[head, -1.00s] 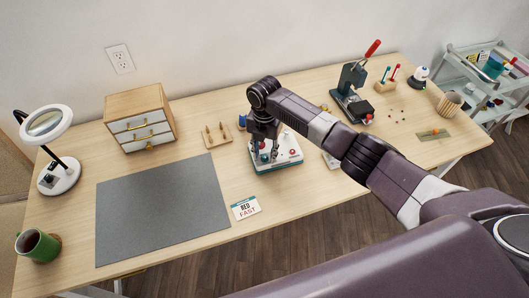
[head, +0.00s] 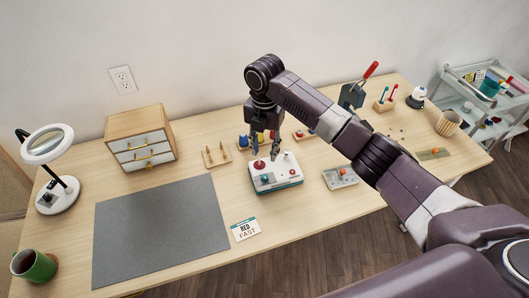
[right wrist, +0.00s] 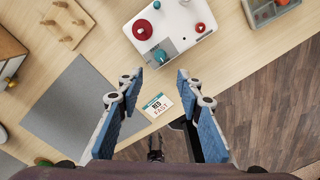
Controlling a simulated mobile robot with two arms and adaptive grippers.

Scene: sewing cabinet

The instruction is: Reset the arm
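My right gripper (head: 263,147) is open and empty, raised above the back of the white control box (head: 277,180) in the head view. In the right wrist view its two blue-padded fingers (right wrist: 160,95) stand apart with nothing between them but the table and a card below. The control box (right wrist: 185,25) has a red round knob (right wrist: 142,29), a teal knob (right wrist: 160,56) and a small red button (right wrist: 200,27). The "RED FAST" card (head: 245,229) lies flat near the table's front edge. My left gripper is not in view.
A grey mat (head: 160,230) covers the table's left part. A small drawer cabinet (head: 140,138), a magnifier lamp (head: 50,145) and a green mug (head: 34,265) stand around it. A press with a red lever (head: 352,95) and a grey tray (head: 340,177) are to the right.

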